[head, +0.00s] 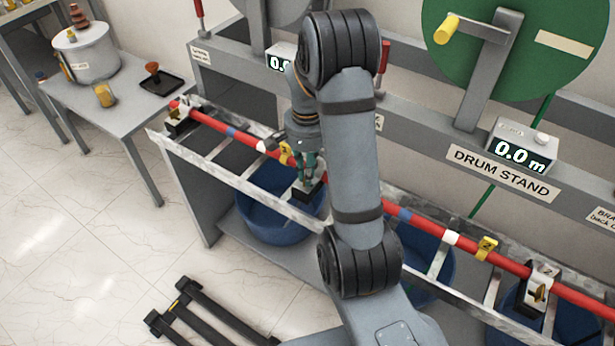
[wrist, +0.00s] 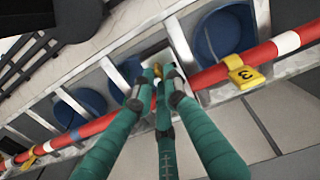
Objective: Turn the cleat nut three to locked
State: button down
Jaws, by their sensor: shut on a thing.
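The red cable (head: 405,213) runs along the ladder tray (head: 232,172). A yellow tag marked 3 (wrist: 243,73) hangs on it beside my gripper in the wrist view. My gripper (head: 307,168) is down at the cleat beside this tag, its green fingers drawn together. In the wrist view my gripper (wrist: 157,88) is shut on the cleat nut (wrist: 158,84), of which only a small yellowish part shows between the fingertips. The cleat's body is mostly hidden behind the fingers, and I cannot tell the nut's angle.
Another cleat (head: 540,283) with a brass nut sits to the right, near a yellow tag (head: 487,247). A further cleat (head: 182,113) is at the cable's left end. Blue tubs (head: 268,218) stand below the tray. The drum stand (head: 505,172) rises behind it.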

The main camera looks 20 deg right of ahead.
jog(key=shift+a+m+b, duration=0.1)
jog(key=shift+m+b, duration=0.6)
jog(key=shift+m, duration=0.6)
jog(key=c, duration=2)
grip_release()
jog(key=shift+c, duration=0.2)
notch_tip(320, 180, up, 12)
